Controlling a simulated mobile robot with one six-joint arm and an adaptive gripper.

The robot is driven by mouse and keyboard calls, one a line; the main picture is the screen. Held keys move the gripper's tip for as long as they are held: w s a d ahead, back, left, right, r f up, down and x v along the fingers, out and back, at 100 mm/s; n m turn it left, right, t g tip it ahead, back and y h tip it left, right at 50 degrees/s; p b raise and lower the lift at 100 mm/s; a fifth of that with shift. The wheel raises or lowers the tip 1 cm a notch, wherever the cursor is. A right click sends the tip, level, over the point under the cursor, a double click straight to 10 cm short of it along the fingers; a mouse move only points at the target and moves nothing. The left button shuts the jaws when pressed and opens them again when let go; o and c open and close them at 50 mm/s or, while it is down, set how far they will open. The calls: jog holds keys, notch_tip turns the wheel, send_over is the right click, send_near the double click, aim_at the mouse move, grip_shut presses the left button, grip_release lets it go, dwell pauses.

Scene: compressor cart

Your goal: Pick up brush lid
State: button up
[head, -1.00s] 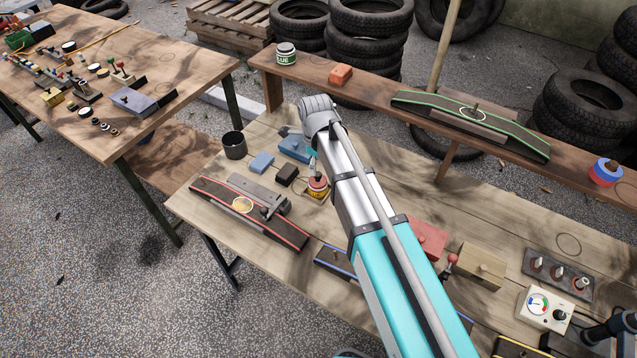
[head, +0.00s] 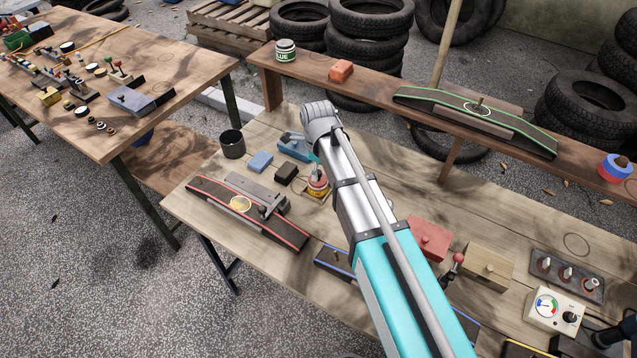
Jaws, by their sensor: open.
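A small red and yellow tin (head: 318,188) stands on the near wooden bench, just left of my silver forearm. Its top, with what looks like the brush lid (head: 318,178), is small and partly covered, so I cannot make out the lid's shape. My gripper (head: 316,168) shows only in part below my grey wrist, just above the tin's top. It is open. I cannot tell whether its fingers are around the lid or only above it.
A black cup (head: 232,144), a blue block (head: 261,161), a dark block (head: 285,173) and a blue tool (head: 296,148) lie left of the tin. A red-edged skateboard deck (head: 248,212) lies in front. A glue jar (head: 286,51) stands on the raised back shelf (head: 310,66).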

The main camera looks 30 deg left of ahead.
jog(key=shift+f+b, duration=0.6)
jog(key=shift+f, duration=0.25)
grip_shut()
